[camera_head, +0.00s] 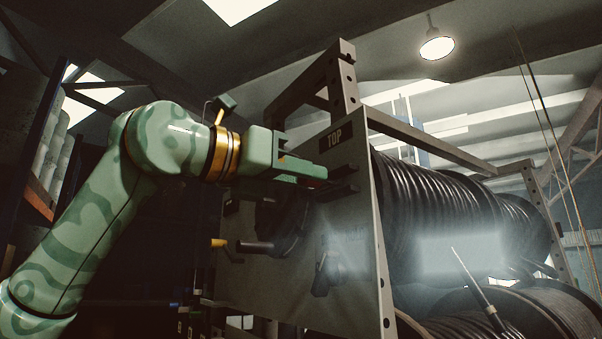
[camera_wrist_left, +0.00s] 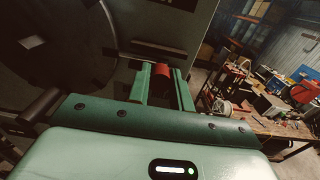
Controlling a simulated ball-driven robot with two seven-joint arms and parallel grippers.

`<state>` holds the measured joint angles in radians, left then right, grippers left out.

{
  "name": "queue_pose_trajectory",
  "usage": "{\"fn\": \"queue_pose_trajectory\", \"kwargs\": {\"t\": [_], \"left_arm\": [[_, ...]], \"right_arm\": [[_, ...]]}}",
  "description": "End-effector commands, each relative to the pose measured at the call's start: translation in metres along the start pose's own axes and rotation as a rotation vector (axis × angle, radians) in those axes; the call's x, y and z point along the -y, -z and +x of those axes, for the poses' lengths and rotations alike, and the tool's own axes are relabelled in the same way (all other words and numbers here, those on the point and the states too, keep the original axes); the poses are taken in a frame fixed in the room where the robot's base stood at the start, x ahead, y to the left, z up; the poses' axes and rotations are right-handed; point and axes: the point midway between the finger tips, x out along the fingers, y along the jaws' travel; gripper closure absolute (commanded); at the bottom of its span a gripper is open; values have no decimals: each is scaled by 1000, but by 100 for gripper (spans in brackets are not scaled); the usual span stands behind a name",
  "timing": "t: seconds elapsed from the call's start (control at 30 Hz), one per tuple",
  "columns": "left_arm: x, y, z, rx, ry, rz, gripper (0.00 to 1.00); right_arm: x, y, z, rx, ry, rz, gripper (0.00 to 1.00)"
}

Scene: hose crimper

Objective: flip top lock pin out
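A pale upright panel (camera_head: 345,215) carries a "TOP" label (camera_head: 336,139) near its upper edge. A red piece, which looks like the top lock pin's grip (camera_wrist_left: 161,70), sits below that label. My left gripper (camera_head: 318,172) is at the panel just under the label. In the left wrist view its two green fingers (camera_wrist_left: 162,80) lie on either side of the red piece, at or very near its sides. I cannot tell whether they press on it. The pin's shaft and inner end are hidden. My right gripper is in neither view.
Dark bars (camera_head: 345,190) stick out of the panel close to my left gripper. A yellow-tipped lever (camera_head: 219,243) stands out lower left. Ribbed black hose (camera_head: 450,205) is coiled behind the panel. A cluttered workbench (camera_wrist_left: 262,122) stands at right in the wrist view.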

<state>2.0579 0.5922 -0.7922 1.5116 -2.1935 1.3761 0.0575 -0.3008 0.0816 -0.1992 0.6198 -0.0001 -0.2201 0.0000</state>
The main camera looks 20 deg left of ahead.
Motion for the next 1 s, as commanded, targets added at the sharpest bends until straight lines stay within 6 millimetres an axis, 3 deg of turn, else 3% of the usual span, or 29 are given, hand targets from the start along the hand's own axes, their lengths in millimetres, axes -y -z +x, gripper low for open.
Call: {"fn": "queue_pose_trajectory", "kwargs": {"t": [0.13, 0.33, 0.6, 0.63, 0.7, 1.0], "left_arm": [[5, 0, 0, 0, 0, 1, 100], [32, 1, 0, 0, 1, 2, 100], [36, 0, 0, -2, 2, 0, 100], [36, 0, 0, -2, 3, 0, 73], [35, 0, 0, -2, 2, 0, 56], [34, 0, -2, 0, 0, 0, 56]], "right_arm": [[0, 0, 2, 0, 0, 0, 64], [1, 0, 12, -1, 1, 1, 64], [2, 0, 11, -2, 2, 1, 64], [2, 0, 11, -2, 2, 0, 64], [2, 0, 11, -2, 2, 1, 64], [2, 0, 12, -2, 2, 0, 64]]}}
